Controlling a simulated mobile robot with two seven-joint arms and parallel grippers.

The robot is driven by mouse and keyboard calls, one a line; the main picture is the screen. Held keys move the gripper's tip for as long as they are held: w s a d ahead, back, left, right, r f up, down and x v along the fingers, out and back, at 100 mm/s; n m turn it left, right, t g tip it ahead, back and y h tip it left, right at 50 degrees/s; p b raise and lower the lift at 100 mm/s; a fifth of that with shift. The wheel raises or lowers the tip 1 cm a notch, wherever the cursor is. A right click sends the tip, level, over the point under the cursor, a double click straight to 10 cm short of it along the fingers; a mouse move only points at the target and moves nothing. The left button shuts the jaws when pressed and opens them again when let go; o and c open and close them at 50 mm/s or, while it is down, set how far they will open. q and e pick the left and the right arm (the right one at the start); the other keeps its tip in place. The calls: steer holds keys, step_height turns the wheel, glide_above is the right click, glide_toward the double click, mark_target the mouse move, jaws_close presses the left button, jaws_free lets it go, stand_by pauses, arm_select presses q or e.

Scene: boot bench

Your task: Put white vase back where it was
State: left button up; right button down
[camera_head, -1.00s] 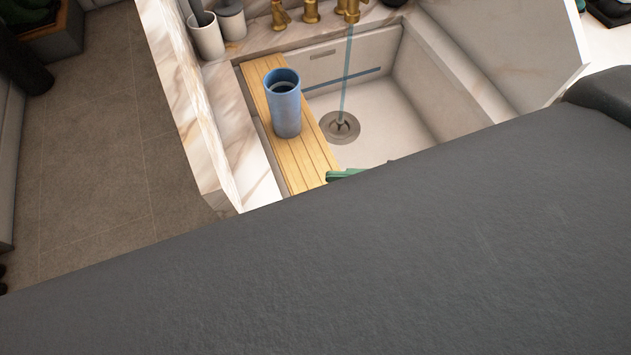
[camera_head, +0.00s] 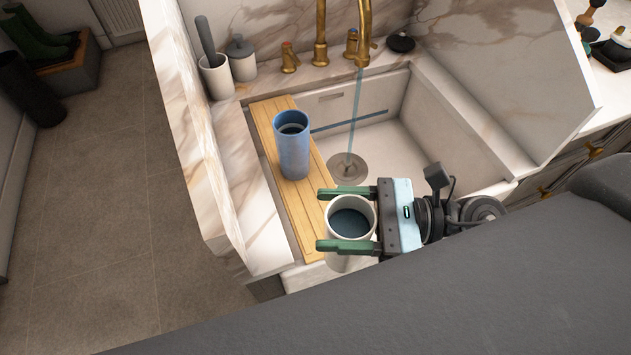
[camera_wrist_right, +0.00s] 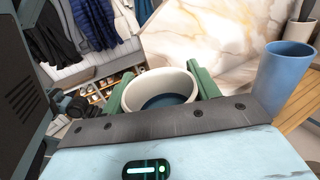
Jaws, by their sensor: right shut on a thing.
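The white vase (camera_head: 349,210) is a pale round vessel with a dark inside, seen from above in the head view. My right gripper (camera_head: 345,218) is shut on it, one green finger on each side. It is over the near end of the wooden board and the sink's near left corner; I cannot tell if its base touches anything. It also shows in the right wrist view (camera_wrist_right: 160,89) between the fingers. The blue vase (camera_head: 292,148) stands upright on the wooden board (camera_head: 270,112), just behind and left of the white vase. My left gripper is not in view.
The white sink (camera_head: 395,140) lies behind the gripper, with a thin stream running from the brass faucet (camera_head: 364,30). A white cup (camera_head: 217,77) and a lidded jar (camera_head: 242,62) stand at the back left. The near end of the board has free room.

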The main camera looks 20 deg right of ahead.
steer(key=w+f, duration=0.4)
steer(key=w, duration=0.5)
steer(key=shift+f, duration=0.25)
steer(key=shift+c, duration=2)
jaws_free()
steer(key=shift+s+a, duration=0.1)
